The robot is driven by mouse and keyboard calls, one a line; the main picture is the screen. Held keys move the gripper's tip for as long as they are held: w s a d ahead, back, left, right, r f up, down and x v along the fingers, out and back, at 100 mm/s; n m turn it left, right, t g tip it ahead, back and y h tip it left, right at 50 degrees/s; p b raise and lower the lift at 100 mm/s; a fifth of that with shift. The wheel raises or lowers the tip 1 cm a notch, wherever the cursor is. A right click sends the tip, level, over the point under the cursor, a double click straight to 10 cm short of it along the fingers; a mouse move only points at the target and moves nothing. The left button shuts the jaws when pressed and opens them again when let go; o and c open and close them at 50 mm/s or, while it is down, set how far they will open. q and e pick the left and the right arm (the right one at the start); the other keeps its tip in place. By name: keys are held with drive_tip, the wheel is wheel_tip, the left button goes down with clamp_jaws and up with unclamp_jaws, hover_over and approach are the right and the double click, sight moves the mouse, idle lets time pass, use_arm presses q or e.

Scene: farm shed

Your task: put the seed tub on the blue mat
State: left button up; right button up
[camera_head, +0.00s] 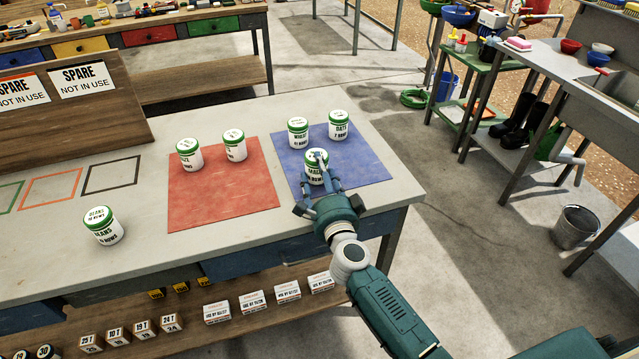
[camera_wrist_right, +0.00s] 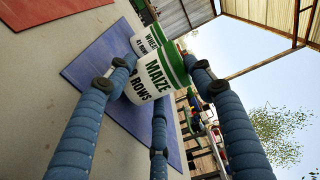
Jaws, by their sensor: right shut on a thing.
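My right gripper (camera_head: 317,183) is shut on a white tub with a green lid (camera_head: 316,171), over the front part of the blue mat (camera_head: 365,172). In the right wrist view the held tub (camera_wrist_right: 154,78) reads MAIZE, and my blue fingers are around it. It looks upright; I cannot tell whether its base touches the mat. Behind it on the blue mat stand a WHEAT tub (camera_head: 298,132) and an OATS tub (camera_head: 339,125). My left gripper is not in view.
The red mat (camera_head: 220,200) holds two tubs (camera_head: 189,155) and (camera_head: 234,145). A BEANS tub (camera_head: 103,226) stands on bare bench at the left. A SPARE board (camera_head: 85,110) stands behind empty outlined squares. The bench edge is close to the right of the blue mat.

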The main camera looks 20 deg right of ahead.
drive_tip(key=shift+f, duration=0.65)
drive_tip(key=shift+r, duration=0.1)
drive_tip(key=o, duration=1.3)
drive_tip(key=shift+f, duration=0.2)
